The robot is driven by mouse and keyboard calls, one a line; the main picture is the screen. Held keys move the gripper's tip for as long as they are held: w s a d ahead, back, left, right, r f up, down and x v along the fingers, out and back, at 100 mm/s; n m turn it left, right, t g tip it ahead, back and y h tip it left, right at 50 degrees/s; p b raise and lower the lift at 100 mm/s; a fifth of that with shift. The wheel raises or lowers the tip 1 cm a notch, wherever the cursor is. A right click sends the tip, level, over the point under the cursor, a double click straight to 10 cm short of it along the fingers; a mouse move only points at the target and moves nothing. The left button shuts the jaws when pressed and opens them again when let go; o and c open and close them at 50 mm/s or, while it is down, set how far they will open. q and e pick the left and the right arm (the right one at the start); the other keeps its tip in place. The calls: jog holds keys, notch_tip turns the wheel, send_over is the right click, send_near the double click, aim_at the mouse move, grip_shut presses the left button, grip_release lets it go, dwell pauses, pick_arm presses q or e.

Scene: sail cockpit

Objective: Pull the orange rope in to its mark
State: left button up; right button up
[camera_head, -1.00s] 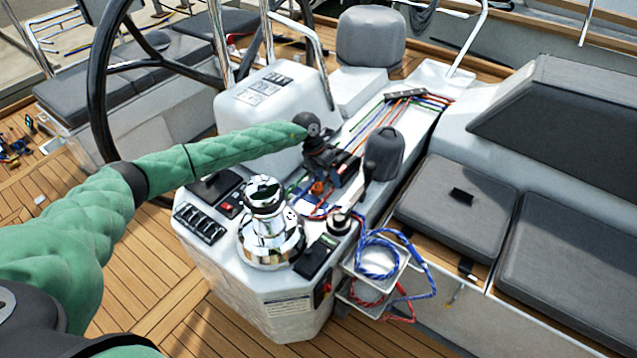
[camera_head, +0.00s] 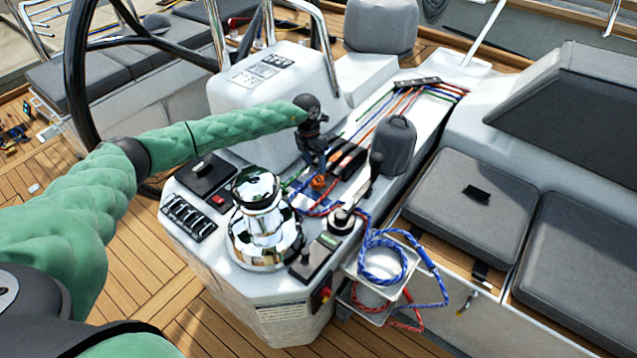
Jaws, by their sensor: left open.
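The orange rope (camera_head: 397,104) runs along the white console from the dark rope guide (camera_head: 418,81) toward the rope clutches (camera_head: 347,160). A small orange piece (camera_head: 319,182) shows just in front of the clutches; I cannot tell whether it is the rope's end. No mark on the rope can be made out. My left gripper (camera_head: 317,163) is open, pointing down just left of the clutches and above the orange piece. Its fingertips are small and dark, and contact cannot be told. My right gripper is not in view.
A chrome winch (camera_head: 263,225) stands at the console's front, with a winch handle (camera_head: 362,187) to its right. Blue rope (camera_head: 383,262) and red rope (camera_head: 372,296) hang in coils at trays. A grey cover (camera_head: 394,147) stands beside the clutches. The steering wheel (camera_head: 78,70) is at left.

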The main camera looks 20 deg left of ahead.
aim_at(318, 179)
pick_arm(q)
jog(key=shift+f, duration=0.1)
jog(key=shift+s+d+f+p, duration=0.1)
jog(key=shift+s+f+p, duration=0.05)
jog(key=shift+f+p, duration=0.25)
jog(key=shift+s+d+f+p, duration=0.15)
jog(key=shift+f+p, duration=0.3)
jog(key=shift+f, duration=0.65)
jog(key=shift+s+d+f+p, duration=0.15)
jog(key=shift+f+p, duration=0.25)
jog(key=shift+f, duration=0.75)
jog(key=shift+d+f+p, duration=0.25)
jog(key=shift+f+p, duration=0.2)
jog(key=shift+f, duration=0.65)
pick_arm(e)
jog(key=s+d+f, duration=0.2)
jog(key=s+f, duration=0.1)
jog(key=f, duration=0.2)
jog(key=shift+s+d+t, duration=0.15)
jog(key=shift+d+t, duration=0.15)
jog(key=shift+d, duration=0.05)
